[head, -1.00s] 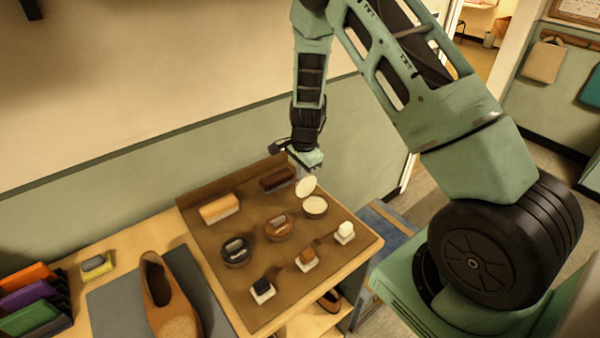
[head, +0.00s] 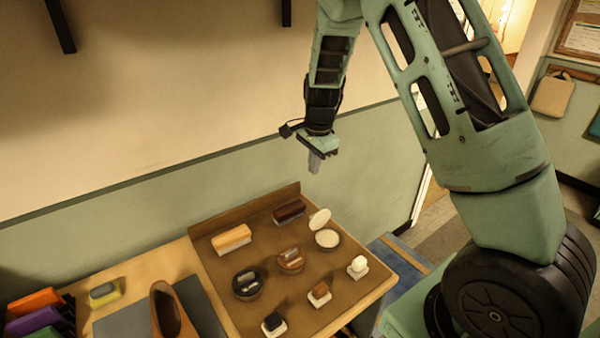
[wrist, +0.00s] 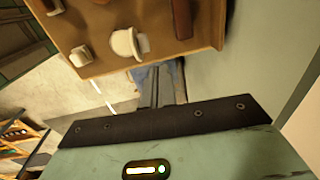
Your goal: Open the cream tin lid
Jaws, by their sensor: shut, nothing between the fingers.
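The cream tin (head: 327,239) stands near the back right of the brown tray (head: 215,263). Its round pale lid (head: 320,219) is tilted up at the tin's back edge, and the cream inside shows. In the wrist view the tin (wrist: 122,42) is at the tray's edge, with the raised lid (wrist: 143,43) beside it. My gripper (head: 315,162) is shut and empty, in the air above and behind the tin, clear of it. In the wrist view my gripper's fingers (wrist: 155,88) are together, away from the lid.
A dark tin (head: 248,284) and a brown tin (head: 290,261) stand on the tray, with several small daubers and two brushes, one tan (head: 232,239) and one dark (head: 289,213). A brown shoe (head: 168,312) is at the left. The wall is close behind the tray.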

